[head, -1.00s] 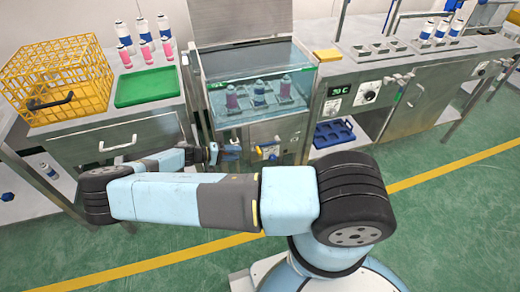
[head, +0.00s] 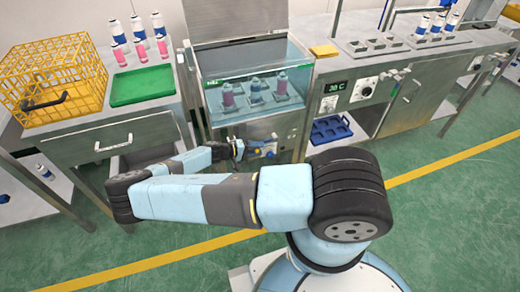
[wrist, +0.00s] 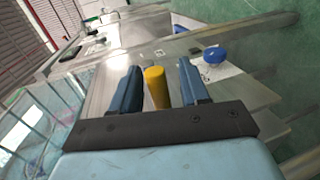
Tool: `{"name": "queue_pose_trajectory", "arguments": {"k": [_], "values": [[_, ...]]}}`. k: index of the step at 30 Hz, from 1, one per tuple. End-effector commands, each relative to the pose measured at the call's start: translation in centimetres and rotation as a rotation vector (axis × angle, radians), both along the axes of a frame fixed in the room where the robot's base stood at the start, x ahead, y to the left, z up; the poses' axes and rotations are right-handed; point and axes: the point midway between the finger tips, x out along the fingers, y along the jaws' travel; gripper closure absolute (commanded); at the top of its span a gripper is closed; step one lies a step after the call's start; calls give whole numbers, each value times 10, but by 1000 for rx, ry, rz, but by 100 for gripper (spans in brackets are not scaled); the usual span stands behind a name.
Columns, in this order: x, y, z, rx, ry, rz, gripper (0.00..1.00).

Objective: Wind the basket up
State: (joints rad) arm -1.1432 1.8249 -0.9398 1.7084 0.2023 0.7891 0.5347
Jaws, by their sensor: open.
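The glass-fronted water tank (head: 258,75) stands at the centre of the head view. My gripper (head: 240,150) is at this handle. In the wrist view, the open blue fingers (wrist: 158,80) have the yellow handle (wrist: 156,90) between them, with a visible gap on each side. The blue knob (wrist: 214,55) lies beyond the right finger.
A yellow wire crate (head: 55,75) and a green tray (head: 142,85) with cans behind it stand on the left bench. To the right are a control panel (head: 350,90) and a blue rack (head: 335,130). The floor in front is clear.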

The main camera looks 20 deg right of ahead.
Motion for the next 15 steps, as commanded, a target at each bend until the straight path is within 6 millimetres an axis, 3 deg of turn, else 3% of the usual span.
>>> {"name": "queue_pose_trajectory", "arguments": {"k": [6, 15], "values": [[0, -12, -3, 0, 1, 0, 55], [0, -12, -3, 0, 0, 0, 58]]}}
